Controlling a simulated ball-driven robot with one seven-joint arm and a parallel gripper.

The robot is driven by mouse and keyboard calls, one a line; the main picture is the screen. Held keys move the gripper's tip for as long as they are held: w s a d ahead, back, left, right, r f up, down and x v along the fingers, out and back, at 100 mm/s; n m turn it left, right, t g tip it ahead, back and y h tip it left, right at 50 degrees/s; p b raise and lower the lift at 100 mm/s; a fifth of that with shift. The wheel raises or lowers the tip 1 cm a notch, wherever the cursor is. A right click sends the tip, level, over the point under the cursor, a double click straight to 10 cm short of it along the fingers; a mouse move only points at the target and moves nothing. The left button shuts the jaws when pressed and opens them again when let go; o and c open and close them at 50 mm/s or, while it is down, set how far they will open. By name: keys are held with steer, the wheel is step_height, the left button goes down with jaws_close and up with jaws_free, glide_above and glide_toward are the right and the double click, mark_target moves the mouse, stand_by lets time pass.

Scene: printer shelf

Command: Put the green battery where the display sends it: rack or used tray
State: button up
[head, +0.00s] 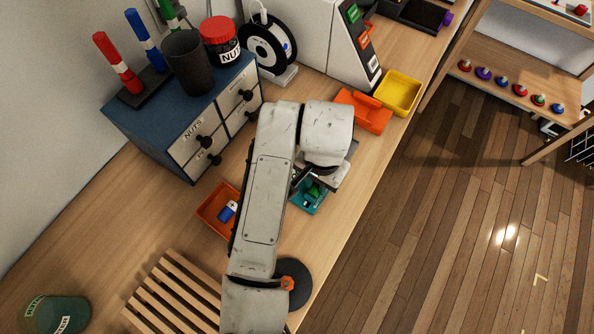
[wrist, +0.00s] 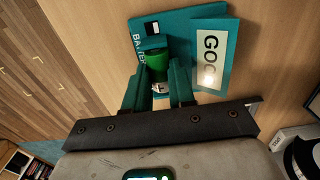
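The green battery (wrist: 157,66) is between the fingertips of my gripper (wrist: 158,78), which look closed against both its sides. It is over or in a teal holder (wrist: 190,22) marked with battery lettering; whether it rests there is unclear. The display (wrist: 211,58) beside it starts with "GO"; the rest of the word is hard to read. In the head view the green battery (head: 315,188) and the teal holder (head: 308,204) are partly hidden by my arm. An orange tray (head: 207,199) holds a blue and white battery-like item (head: 228,211). No labelled rack or used tray is readable.
A drawer cabinet (head: 185,120) with a cup and jar stands behind left. An orange bin (head: 362,112) and a yellow bin (head: 398,92) stand further along the bench near its edge. A slatted wooden piece (head: 172,297) lies front left. Bare bench lies left of the orange tray.

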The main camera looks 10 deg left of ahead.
jaws_close()
steer(key=shift+r+p, duration=3.2)
steer(key=shift+r, duration=0.35)
